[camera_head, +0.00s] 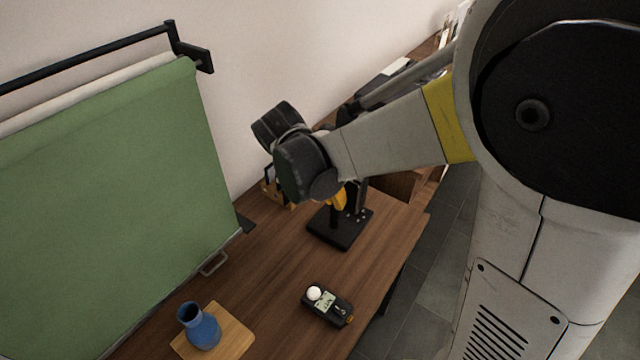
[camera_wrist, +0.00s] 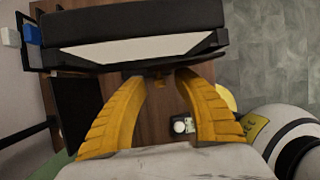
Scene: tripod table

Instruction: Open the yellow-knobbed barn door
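A black lamp head with a pale panel (camera_wrist: 140,49) fills the top of the wrist view. A wide black flap (camera_wrist: 130,20) lies along its upper side and a narrower dark edge (camera_wrist: 105,68) along its lower side.
A wooden table (camera_head: 275,280) carries a light meter (camera_head: 327,303) and a blue vase (camera_head: 203,332) on a wooden board (camera_head: 232,343). A green backdrop (camera_head: 110,190) hangs from a black bar (camera_head: 95,58) at left. Tiled floor lies beyond the table's right edge.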

